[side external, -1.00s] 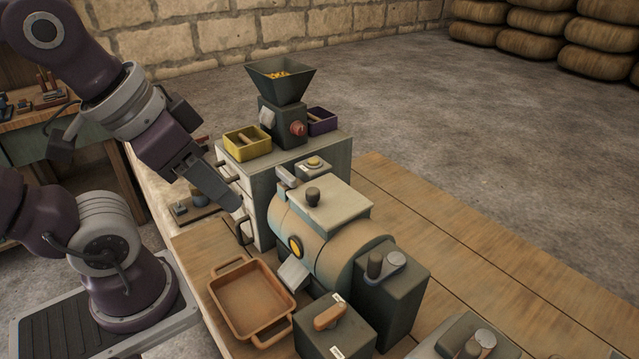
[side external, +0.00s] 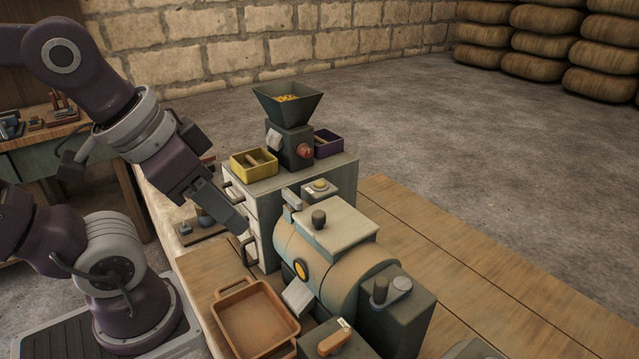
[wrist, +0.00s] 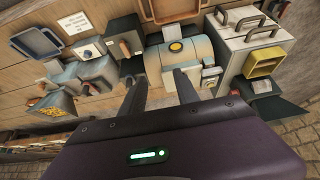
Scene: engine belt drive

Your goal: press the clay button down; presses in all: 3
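A round reddish, clay-coloured knob (side external: 304,151) faces forward on the dark mill under the hopper. It is the nearest match to the clay button, but I cannot tell for sure that it is one, or whether it is pressed. My gripper (side external: 241,226) points down at the left of the drawer cabinet, close to its handles and well apart from the knob. In the wrist view my gripper (wrist: 160,82) shows two fingers spread with a clear gap and nothing held. The drum-shaped engine (wrist: 190,52) appears beyond the fingertips.
A yellow round button (side external: 320,185) tops a small box behind the engine. The engine carries a yellow disc (side external: 301,269). A box with an orange lever (side external: 335,340) and an orange tray (side external: 255,318) stand in front. Yellow (side external: 254,163) and purple bins (side external: 327,144) flank the mill. Bare table lies right.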

